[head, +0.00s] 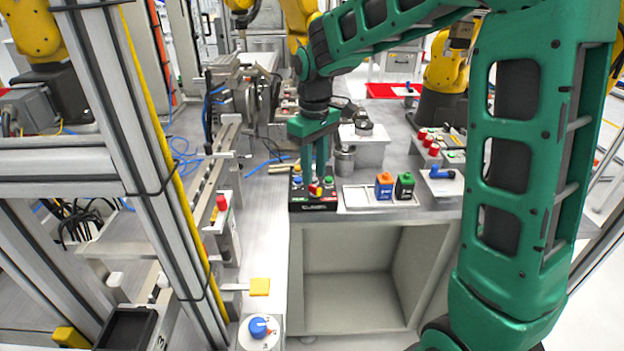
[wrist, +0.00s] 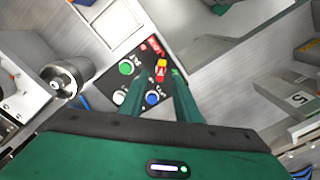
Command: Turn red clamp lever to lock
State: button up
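A small red and yellow lever (wrist: 161,70) stands on a black control box (wrist: 112,82) in the wrist view. My gripper (wrist: 164,76) is open, its two green fingers reaching down over the box with the lever between or just beyond their tips. Gaps show on both sides, so contact is not visible. In the head view the lever (head: 316,189) shows at the front of the box (head: 318,204), just below my gripper (head: 317,176). I cannot tell which is the clamp lever.
Green, white and blue buttons (wrist: 152,98) surround the lever. A metal cup (head: 344,160) stands close to the right of my gripper. A frame post (head: 150,160) rises at left.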

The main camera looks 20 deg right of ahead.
aim_at(314, 185)
notch_tip(314, 185, up, 7)
jog(key=shift+r, duration=0.15)
dwell(0.5)
jog(key=s+d+m, duration=0.3)
jog(key=s+d, duration=0.5)
jog(key=d, duration=0.1)
jog(key=s+d+f+m, duration=0.2)
jog(key=s+m, duration=0.1)
jog(key=s, duration=0.5)
jog(key=s+d+f+m, duration=0.3)
jog(key=s, duration=0.5)
jog(key=s+d+f+m, duration=0.2)
jog(key=s+d+m, duration=0.1)
jog(key=s, duration=0.5)
jog(key=shift+d+f, duration=0.2)
jog(key=shift+f, duration=0.1)
